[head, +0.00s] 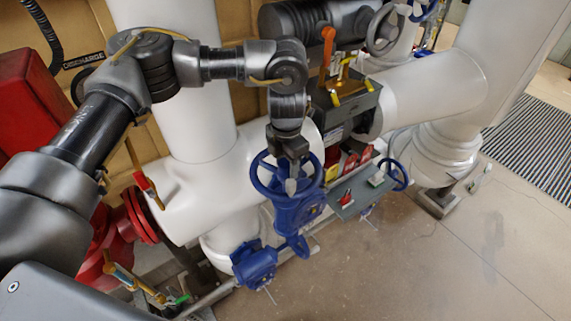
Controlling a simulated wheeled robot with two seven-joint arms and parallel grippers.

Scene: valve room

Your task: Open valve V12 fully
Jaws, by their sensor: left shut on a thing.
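A blue handwheel (254,176) sits on top of a blue valve body (297,213) in front of the white pipework. No V12 label is readable, so I cannot tell from lettering which valve this is. My left gripper (289,157) reaches down onto this handwheel from above and is shut on it. The gripper covers the far part of the rim, and the exact grip spot is hard to make out. My right gripper is not in view.
A grey panel (347,199) with tags and a smaller blue handwheel (398,175) stand close on the right. An orange lever (327,50) rises behind. Red equipment (30,100) and a red flange (138,217) are at left. The floor (430,265) at lower right is clear.

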